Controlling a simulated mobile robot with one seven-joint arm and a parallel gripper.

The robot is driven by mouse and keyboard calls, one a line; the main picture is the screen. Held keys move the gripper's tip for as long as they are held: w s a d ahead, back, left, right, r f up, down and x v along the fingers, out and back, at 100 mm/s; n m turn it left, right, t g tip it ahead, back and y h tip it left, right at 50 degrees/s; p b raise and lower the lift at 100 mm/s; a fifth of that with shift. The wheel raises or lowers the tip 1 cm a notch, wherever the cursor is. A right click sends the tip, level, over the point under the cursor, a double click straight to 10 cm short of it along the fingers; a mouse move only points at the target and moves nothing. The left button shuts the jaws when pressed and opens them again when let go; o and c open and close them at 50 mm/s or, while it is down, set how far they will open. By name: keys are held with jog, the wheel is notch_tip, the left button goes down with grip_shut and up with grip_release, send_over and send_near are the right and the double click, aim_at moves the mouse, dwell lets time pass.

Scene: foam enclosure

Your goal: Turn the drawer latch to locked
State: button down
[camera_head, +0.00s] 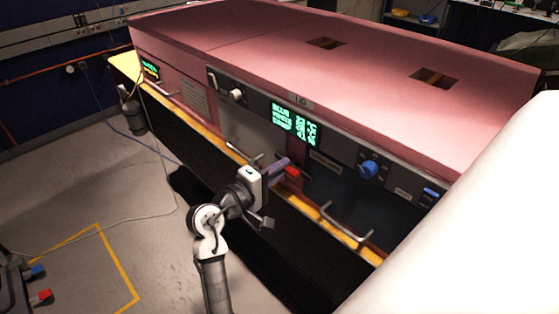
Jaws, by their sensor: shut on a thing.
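My gripper (272,172) reaches from the lower middle to the front of the pink foam enclosure, near the upper edge of a dark front panel. It is shut on a small red part (292,171) that looks like the drawer latch handle. A purplish bar lies beside the red part, at the fingers. The fingertips and the latch's pivot are too small and partly hidden, so I cannot tell the latch's angle.
The enclosure front (250,130) carries a green-lit display (295,122), a white knob (237,95) and a blue knob (370,170). A bar handle (346,224) sticks out right of my gripper. Open grey floor (90,190) lies to the left.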

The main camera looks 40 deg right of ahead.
jog(key=shift+n+p, duration=0.3)
jog(key=shift+n, duration=0.2)
jog(key=c, duration=1.5)
grip_release()
jog(key=shift+a+f, duration=0.1)
jog(key=a+b, duration=0.1)
jog(key=a, duration=0.3)
jog(key=a+b, duration=0.2)
jog(key=a, duration=0.3)
jog(key=s+a+b, duration=0.1)
jog(key=a, duration=0.3)
jog(key=shift+a+b, duration=0.3)
jog(key=shift+a, duration=0.05)
